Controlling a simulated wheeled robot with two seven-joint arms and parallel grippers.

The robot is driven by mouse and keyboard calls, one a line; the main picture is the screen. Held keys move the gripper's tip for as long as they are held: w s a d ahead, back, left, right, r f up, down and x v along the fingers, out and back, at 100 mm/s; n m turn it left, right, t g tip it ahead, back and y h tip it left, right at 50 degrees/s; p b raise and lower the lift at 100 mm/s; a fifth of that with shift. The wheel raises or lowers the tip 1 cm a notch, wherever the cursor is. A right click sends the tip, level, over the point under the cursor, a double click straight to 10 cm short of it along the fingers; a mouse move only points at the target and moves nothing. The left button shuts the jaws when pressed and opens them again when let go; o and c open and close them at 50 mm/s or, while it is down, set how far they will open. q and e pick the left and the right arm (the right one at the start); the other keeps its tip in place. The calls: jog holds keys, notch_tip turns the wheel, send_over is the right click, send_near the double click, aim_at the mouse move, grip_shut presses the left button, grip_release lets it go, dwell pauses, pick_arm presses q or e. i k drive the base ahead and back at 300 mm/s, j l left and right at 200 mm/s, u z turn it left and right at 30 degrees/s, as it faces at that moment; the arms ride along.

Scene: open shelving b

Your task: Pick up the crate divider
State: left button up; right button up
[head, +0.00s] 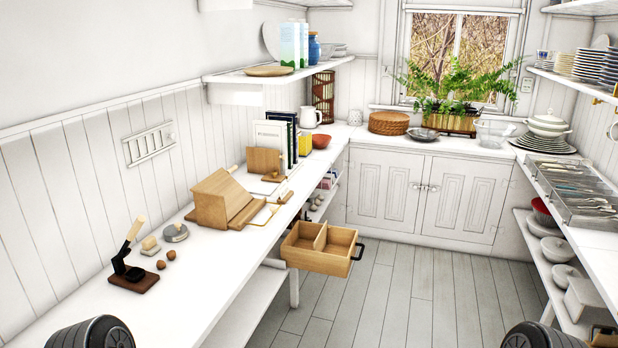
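A light wooden open box (317,262), which looks like a crate or pulled-out drawer, juts out past the front edge of the left counter. It has a dark handle on its right end. A thin wooden divider (321,238) stands upright across its inside and splits it into two compartments. Both compartments look empty. No separate loose divider can be made out. Neither gripper is in view; only dark rounded parts of my arms show at the bottom left and bottom right.
The left counter (215,270) holds a wooden stand (222,200), a dark lever tool (130,262), a round tin (176,232) and upright books (272,140). The right counter holds cutlery trays (570,185). The floor (400,290) between the counters is clear.

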aim_at(319, 242)
jog(key=i+j, duration=0.15)
jog(key=i, duration=0.5)
jog(key=i+l+z, duration=0.3)
jog(key=i, duration=0.8)
jog(key=i+j+z, duration=0.1)
jog(key=i+z, duration=0.2)
jog(key=i, duration=0.8)
